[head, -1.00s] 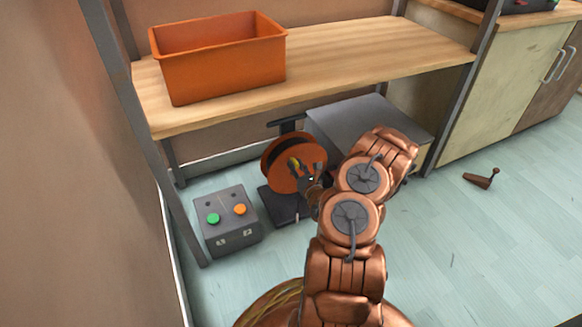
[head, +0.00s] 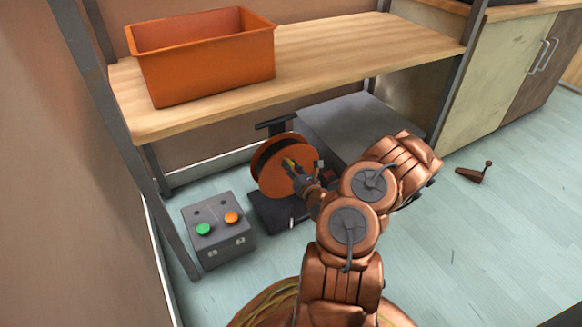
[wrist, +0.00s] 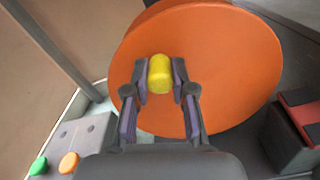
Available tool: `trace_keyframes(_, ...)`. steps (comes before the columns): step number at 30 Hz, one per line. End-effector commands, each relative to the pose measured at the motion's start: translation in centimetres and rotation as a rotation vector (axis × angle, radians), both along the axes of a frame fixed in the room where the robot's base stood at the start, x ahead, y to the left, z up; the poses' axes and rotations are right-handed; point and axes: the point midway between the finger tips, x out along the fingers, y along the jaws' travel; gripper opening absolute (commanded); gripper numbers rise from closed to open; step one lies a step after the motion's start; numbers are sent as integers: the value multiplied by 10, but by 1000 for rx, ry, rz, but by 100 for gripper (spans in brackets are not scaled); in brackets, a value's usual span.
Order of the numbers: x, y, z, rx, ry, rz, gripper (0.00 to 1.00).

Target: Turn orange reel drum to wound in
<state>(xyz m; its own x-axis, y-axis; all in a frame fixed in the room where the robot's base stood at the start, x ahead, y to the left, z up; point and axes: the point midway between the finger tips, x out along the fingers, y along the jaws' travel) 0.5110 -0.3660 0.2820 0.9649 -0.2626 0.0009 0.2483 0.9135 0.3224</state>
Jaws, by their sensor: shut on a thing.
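The orange reel drum (head: 273,179) stands on a dark base (head: 270,214) on the floor under the wooden shelf. Its round orange face (wrist: 235,75) fills much of the wrist view. A yellow handle (wrist: 160,74) sticks out from that face, left of its middle. My gripper (wrist: 161,80) is shut on the yellow handle, with one finger on each side. In the head view my gripper (head: 295,170) is at the front of the drum, and my fingers partly cover the handle.
A grey box with a green and an orange button (head: 217,229) stands left of the drum. A grey cabinet (head: 350,125) stands close on its right. An orange bin (head: 205,65) sits on the wooden shelf (head: 330,55). A brown lever-like object (head: 475,172) lies on open floor at right.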

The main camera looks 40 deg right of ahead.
Motion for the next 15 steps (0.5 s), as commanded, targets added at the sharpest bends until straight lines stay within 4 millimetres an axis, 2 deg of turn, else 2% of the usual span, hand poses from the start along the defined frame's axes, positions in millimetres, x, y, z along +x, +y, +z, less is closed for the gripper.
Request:
trace_keyframes(1,0,-1,-2,1,3,-2,25)
trace_keyframes(8,0,0,-1,0,2,-2,49)
trace_keyframes(15,0,0,-1,0,1,-1,50)
